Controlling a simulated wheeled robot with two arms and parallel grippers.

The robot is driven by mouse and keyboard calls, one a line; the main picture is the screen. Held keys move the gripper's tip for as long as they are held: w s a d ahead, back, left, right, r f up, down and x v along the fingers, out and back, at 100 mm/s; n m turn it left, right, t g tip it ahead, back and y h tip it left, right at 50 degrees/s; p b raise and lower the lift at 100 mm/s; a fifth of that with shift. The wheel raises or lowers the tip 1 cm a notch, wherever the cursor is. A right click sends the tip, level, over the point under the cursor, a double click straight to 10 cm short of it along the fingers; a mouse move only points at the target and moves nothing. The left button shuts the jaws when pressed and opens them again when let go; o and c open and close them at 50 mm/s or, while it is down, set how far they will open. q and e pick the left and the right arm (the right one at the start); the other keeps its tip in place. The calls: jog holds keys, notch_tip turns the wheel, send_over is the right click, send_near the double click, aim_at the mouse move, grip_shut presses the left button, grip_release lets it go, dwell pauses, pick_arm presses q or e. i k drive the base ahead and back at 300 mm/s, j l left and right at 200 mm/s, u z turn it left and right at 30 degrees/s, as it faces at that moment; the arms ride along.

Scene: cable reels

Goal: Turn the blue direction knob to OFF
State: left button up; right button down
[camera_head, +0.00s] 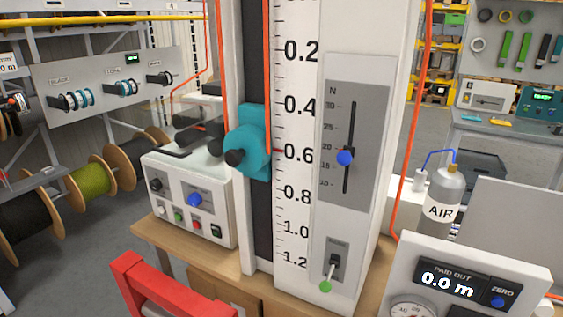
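The blue direction knob (194,200) is on the front panel of a white control box (222,222), left of the tall scale column. Neither of my grippers is in view, and nothing covers the blue knob.
The tall white scale column (300,220) with a teal block (250,140) stands just right of the box. A red frame (130,275) rises in front, below the box. Cable reels (92,181) are at left. The PAID OUT panel (450,280) is at lower right.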

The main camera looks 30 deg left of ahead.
aim_at(195, 199)
jog(key=u, duration=1.55)
